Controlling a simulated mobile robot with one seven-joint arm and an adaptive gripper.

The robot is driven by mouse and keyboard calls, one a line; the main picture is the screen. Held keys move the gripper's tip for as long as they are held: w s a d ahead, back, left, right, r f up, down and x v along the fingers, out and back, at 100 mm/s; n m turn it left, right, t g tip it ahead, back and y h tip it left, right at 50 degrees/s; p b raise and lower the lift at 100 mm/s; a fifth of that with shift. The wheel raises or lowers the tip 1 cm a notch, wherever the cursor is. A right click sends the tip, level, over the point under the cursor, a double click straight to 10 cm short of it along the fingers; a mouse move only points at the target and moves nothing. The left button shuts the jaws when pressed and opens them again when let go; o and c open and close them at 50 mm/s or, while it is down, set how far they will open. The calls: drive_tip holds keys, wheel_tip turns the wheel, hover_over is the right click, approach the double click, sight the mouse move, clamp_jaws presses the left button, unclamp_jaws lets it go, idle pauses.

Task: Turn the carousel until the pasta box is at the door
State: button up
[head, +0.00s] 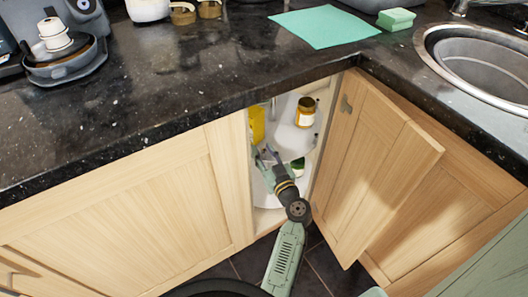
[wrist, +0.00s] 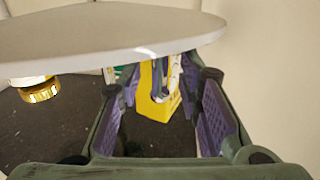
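The carousel stands inside the open corner cupboard, with a white upper tray (head: 287,140) in the head view. A yellow box (head: 257,124) stands at the left of the opening, partly hidden by the cupboard front. I cannot read its print, so I cannot confirm it is the pasta box. My gripper (head: 266,156) reaches into the cupboard by the tray. In the wrist view my gripper (wrist: 161,92) is open, its fingers apart. A yellow box (wrist: 158,105) shows beyond and between them, with no clear contact. A pale tray (wrist: 100,35) spans the top of that view.
A jar with an orange label (head: 305,112) stands on the tray to the right. A gold-coloured jar lid (wrist: 38,91) shows at left in the wrist view. The folded wooden door (head: 375,165) stands open at right. The dark granite counter (head: 180,85) overhangs the opening.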

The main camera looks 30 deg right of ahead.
drive_tip(key=shift+c, duration=0.3)
clamp_jaws()
idle(0.5)
